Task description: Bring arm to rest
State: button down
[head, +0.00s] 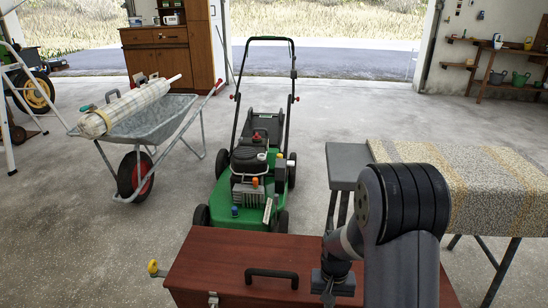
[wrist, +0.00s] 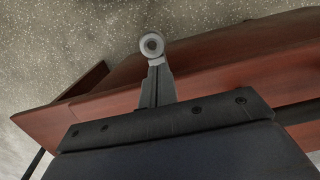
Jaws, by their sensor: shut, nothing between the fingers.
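My arm rises at the lower right of the head view, with a thick dark joint and a lighter grey link bent down to the left. My gripper (head: 329,292) is at the end of that link, over or close to the right part of the reddish-brown wooden chest (head: 215,262). I cannot tell whether it touches the lid. In the wrist view, my gripper (wrist: 154,75) stands out from a dark plate, shut and empty, with the chest's brown wood (wrist: 225,55) behind it.
A black handle (head: 271,273) sits on the chest lid. A green lawn mower (head: 240,214) stands behind the chest. A wheelbarrow (head: 165,118) with a rolled cloth is at left. A cloth-covered table (head: 490,190) is close at right. Concrete floor is clear farther back.

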jog(key=shift+s+f+b, duration=0.1)
jog(key=shift+f+b, duration=0.3)
jog(key=shift+f, duration=0.2)
jog(key=shift+s+f, duration=0.15)
jog(key=shift+f, duration=0.4)
notch_tip(320, 180, up, 14)
jog(key=p, duration=0.6)
notch_tip(320, 180, down, 14)
jog(key=b, duration=0.6)
jog(key=shift+b, duration=0.3)
notch_tip(320, 180, up, 18)
jog(key=w+f+p, duration=0.1)
jog(key=w+p, duration=0.1)
jog(key=p, duration=0.4)
jog(key=s+a+f+t+h+b, duration=0.1)
jog(key=s+a+f+t+b, duration=0.4)
jog(key=b, duration=0.8)
jog(key=shift+s+a+f, duration=1.8)
jog(key=shift+a, duration=0.45)
